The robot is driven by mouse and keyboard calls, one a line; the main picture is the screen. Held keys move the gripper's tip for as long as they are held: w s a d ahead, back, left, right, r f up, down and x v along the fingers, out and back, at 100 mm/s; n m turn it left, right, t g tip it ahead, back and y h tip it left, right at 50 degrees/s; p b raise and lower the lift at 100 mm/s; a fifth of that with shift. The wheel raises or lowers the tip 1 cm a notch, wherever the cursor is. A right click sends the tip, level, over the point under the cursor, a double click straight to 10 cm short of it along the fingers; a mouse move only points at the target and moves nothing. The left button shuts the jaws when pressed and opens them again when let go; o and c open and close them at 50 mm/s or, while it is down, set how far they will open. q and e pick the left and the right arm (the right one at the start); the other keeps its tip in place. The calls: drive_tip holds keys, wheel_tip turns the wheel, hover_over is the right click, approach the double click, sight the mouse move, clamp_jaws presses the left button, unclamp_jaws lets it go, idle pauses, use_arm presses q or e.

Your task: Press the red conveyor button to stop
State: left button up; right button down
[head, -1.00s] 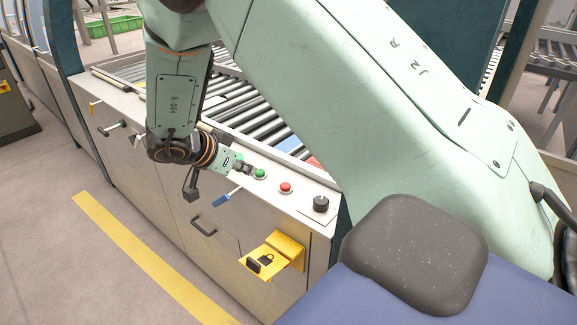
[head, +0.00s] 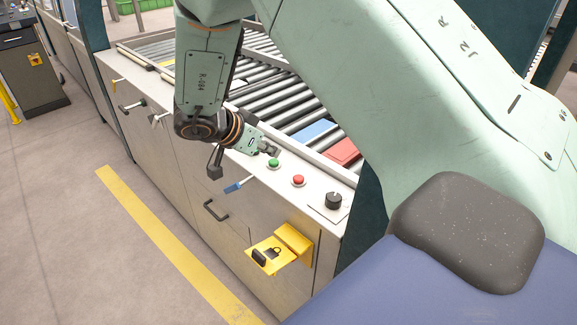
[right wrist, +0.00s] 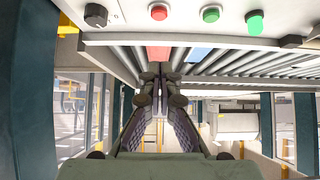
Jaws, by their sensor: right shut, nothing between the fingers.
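The red button (head: 298,180) sits on the pale top panel of the conveyor's side, between a green button (head: 273,163) and a black knob (head: 333,200). My right gripper (head: 274,152) is shut and empty, with its tips close to the green button and to the left of the red one. I cannot tell whether it touches the panel. In the right wrist view the red button (right wrist: 158,12) is at the top, beyond the shut fingertips (right wrist: 161,77) and apart from them. My left gripper is not in view.
The roller conveyor (head: 265,85) runs behind the panel, with a blue piece (head: 314,131) and a red piece (head: 343,152) on it. A yellow bracket with a padlock (head: 280,250) juts from the cabinet front. The right wrist view shows a second green button (right wrist: 254,22).

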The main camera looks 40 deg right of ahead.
hover_over(301, 175)
drive_tip(key=a, duration=0.3)
wheel_tip(301, 175, down, 7)
drive_tip(key=shift+s+f, duration=0.1)
drive_tip(key=shift+f, duration=0.05)
wheel_tip(301, 175, down, 3)
drive_tip(key=shift+f, duration=0.1)
drive_tip(key=shift+d+f, duration=0.1)
drive_tip(key=shift+f, duration=0.3)
drive_tip(key=shift+a+r, duration=0.1)
drive_tip(key=shift+a, duration=0.1)
